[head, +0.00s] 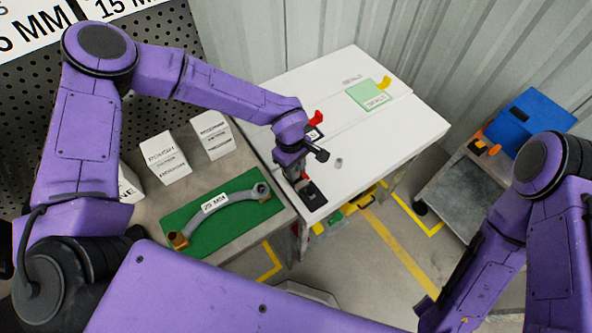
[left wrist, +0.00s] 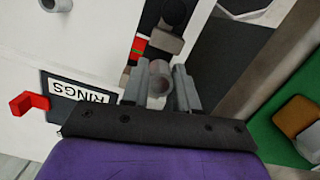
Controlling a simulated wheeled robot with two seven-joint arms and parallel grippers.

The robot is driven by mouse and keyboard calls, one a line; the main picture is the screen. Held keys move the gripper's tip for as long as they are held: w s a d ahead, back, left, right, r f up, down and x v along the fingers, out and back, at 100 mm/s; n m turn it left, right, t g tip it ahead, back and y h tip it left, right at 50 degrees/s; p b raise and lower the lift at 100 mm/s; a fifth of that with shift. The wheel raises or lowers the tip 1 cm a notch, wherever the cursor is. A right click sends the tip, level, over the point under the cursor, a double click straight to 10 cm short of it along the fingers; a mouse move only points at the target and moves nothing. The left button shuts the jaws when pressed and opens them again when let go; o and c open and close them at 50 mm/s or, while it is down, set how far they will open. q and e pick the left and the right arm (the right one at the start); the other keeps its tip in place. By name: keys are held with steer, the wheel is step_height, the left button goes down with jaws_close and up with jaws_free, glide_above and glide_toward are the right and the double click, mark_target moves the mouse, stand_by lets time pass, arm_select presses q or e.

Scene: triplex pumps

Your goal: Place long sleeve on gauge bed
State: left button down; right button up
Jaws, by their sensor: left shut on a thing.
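My left gripper (head: 302,178) is over the near edge of the white table, beside and just above the black gauge bed (head: 314,197). In the left wrist view, the left gripper (left wrist: 160,88) is shut on a grey hollow sleeve (left wrist: 159,80), seen end-on between its fingers. I cannot tell whether the held sleeve touches the bed. My right arm shows at the right of the head view, but its gripper does not.
A small grey ring-like piece (head: 338,162) stands on the white table (head: 370,130). A red-handled rings spot (head: 316,118) and a green seals pad (head: 370,95) lie farther back. A green mat (head: 195,247) with a curved grey pipe (head: 235,200) is at the left, near white boxes (head: 163,158).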

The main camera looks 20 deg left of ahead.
mark_target(297, 171)
arm_select(q)
steer(key=f, duration=0.1)
steer(key=w+f, duration=0.1)
steer(key=f, duration=0.1)
steer(key=shift+w+f, duration=0.25)
steer(key=shift+f, duration=0.05)
steer(key=shift+s+r, duration=0.3)
steer(key=shift+s, duration=0.45)
steer(key=shift+w+a+f, duration=0.1)
steer(key=shift+f, duration=0.15)
steer(key=c, duration=1.1)
jaws_free()
steer(key=shift+w+f, duration=0.1)
steer(key=shift+w, duration=0.1)
steer(key=shift+c, duration=0.2)
steer(key=shift+w, duration=0.15)
arm_select(e)
steer(key=shift+r, duration=0.1)
arm_select(q)
steer(key=shift+s, duration=0.2)
steer(key=shift+r, duration=0.45)
step_height(297, 171, up, 12)
steer(key=a+b, duration=0.1)
steer(key=shift+w+f, duration=0.2)
steer(key=shift+w, duration=0.1)
arm_select(e)
steer(key=shift+f, duration=0.55)
